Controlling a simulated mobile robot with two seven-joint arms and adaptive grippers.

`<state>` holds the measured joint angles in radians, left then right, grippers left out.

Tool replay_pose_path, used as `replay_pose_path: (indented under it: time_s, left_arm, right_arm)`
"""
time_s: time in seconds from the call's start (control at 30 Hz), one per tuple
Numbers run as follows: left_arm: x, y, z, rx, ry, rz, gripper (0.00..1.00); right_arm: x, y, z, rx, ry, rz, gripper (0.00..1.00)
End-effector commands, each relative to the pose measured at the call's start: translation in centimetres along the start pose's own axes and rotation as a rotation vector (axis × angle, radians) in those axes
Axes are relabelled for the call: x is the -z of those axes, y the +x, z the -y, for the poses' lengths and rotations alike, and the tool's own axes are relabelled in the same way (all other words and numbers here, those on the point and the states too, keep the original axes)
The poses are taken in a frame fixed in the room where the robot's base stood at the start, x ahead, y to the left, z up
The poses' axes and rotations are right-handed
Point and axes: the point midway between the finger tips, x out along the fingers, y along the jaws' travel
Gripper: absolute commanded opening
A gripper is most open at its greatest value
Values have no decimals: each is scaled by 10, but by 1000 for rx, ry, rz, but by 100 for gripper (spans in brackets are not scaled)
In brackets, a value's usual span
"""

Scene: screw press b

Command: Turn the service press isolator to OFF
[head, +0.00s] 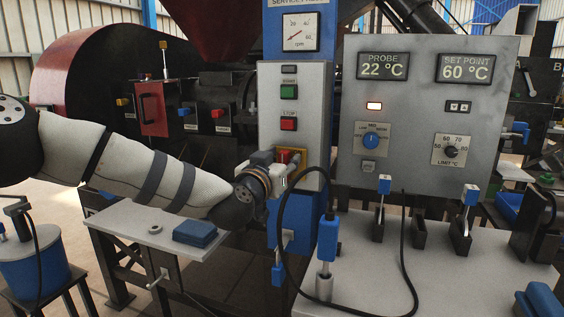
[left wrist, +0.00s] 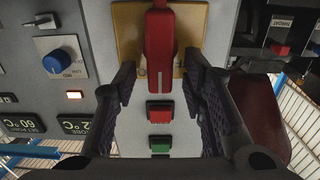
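The isolator is a red handle (left wrist: 160,48) on a yellow plate (left wrist: 127,30), seen in the left wrist view. The handle lies lengthwise up and down in that picture, with a pale line near its lower end. In the head view the yellow plate (head: 299,154) shows low on the grey press panel, and my gripper hides most of the handle. My left gripper (left wrist: 161,72) is open, with one finger on each side of the handle's lower end. Gaps show between the fingers and the handle. It also shows in the head view (head: 279,171). My right gripper is not in view.
Red stop (head: 288,124) and green start (head: 288,92) buttons sit above the isolator. A hanging black cable (head: 285,225) loops close to the right of my gripper. A control box (head: 428,183) stands to the right, and a small shelf (head: 152,226) is below my left arm.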

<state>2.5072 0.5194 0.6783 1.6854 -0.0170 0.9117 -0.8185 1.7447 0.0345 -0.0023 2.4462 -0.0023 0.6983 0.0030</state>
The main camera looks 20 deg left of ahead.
Motion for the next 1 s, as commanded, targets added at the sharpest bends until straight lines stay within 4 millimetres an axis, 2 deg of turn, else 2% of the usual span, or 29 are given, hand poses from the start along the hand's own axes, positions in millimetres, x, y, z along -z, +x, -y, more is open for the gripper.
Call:
replay_pose_path:
  time_s: [0.07,0.2,0.23,0.67,1.0]
  left_arm:
    - [0,0,0,0,0,-1,36]
    - [0,0,0,0,0,-1,4]
    - [0,0,0,0,0,-1,0]
    - [2,-1,2,0,-59,-2,0]
    - [2,-1,8,1,-325,-3,0]
  right_arm:
    - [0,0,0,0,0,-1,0]
    - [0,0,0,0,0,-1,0]
    - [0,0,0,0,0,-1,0]
    - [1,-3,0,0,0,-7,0]
    - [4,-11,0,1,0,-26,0]
